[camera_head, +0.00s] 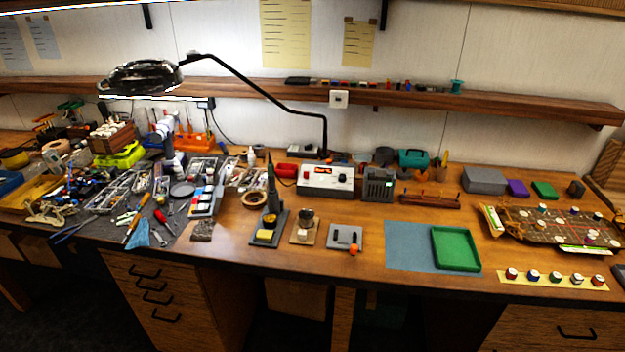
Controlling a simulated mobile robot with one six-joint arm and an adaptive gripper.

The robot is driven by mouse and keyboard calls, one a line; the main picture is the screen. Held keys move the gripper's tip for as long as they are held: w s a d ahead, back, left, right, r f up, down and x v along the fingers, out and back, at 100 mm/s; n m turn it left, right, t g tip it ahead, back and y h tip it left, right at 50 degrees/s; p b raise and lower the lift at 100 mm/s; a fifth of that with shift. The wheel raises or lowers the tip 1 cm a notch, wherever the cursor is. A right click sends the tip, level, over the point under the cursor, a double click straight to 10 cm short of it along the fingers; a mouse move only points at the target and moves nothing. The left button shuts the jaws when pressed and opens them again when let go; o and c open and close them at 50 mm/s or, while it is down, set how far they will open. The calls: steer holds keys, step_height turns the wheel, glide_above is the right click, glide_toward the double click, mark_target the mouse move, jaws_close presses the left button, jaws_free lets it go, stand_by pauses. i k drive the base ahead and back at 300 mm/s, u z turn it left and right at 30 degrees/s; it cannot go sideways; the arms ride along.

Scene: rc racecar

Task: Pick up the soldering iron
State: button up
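What looks like the soldering iron (271,187) stands nearly upright, dark and slender, in a stand (257,241) left of the middle of the workbench. The stand has a dark base with a yellow sponge (265,235) near its front. The lower part of the iron is hidden in the holder. A white station with a red display (326,180) is behind it to the right. My gripper is not in view.
A black magnifier lamp (140,76) reaches over the cluttered left side of the wooden bench (345,277). A small jar on a pad (305,228) and a grey plate (345,238) stand right of the stand. A green tray (457,249) lies farther right.

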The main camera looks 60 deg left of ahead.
mark_target(272, 189)
steer(key=z, duration=0.9)
steer(key=k, duration=1.6)
steer(key=u, duration=1.95)
